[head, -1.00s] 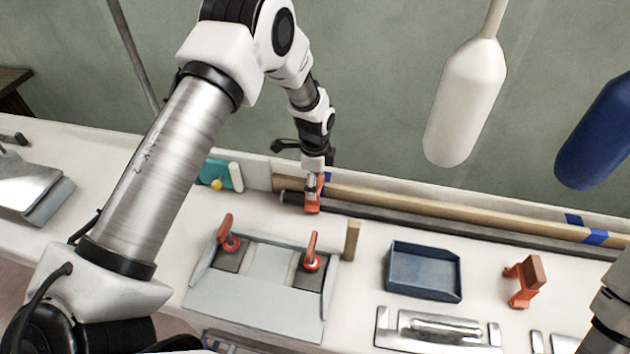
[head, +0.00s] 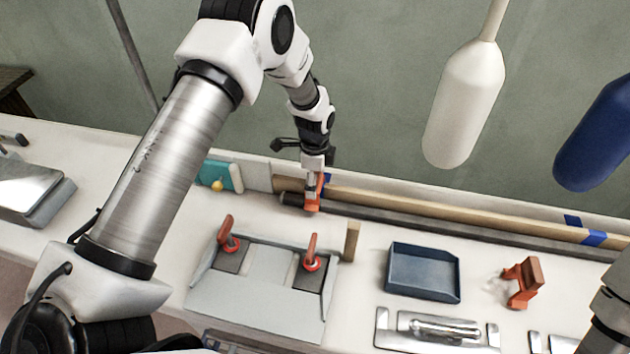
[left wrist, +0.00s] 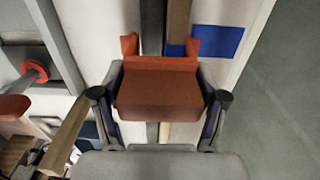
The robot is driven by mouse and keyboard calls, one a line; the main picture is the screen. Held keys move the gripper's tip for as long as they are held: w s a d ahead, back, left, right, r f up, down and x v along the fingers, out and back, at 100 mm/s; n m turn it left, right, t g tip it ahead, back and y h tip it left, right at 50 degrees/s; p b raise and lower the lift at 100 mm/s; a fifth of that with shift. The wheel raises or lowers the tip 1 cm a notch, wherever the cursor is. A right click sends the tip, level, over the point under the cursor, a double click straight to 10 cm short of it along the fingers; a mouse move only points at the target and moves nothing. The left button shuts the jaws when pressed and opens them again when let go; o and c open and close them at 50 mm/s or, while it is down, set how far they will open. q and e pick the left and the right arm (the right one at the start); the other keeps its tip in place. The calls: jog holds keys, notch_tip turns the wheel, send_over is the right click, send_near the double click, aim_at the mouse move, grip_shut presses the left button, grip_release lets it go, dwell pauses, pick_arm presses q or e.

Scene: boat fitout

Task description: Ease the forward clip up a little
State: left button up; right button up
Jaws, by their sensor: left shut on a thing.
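My left gripper (head: 313,186) is shut on an orange clip (head: 312,201), which stands at the left end of a long wooden strip (head: 450,212) and a dark bar (head: 400,221) at the back of the bench. In the left wrist view the clip (left wrist: 158,90) sits between the two fingers (left wrist: 160,105), with the strip and bar running beneath it. Whether the clip touches them I cannot tell. Blue tape (left wrist: 218,41) lies beside the clip. A second orange clip (head: 522,284) stands apart at the right of the bench. My right gripper is out of view.
A grey panel fixture (head: 255,300) with two red-handled clamps (head: 312,250) is in front of the held clip. A wooden block (head: 351,241) stands close by. A blue tray (head: 424,287) and metal plates (head: 437,330) lie to the right. White and blue fenders (head: 465,105) hang behind.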

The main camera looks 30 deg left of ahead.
pick_arm(q)
jog(key=shift+w+r, duration=0.1)
jog(key=shift+r, duration=0.2)
jog(key=o, duration=1.6)
jog(key=shift+c, duration=0.2)
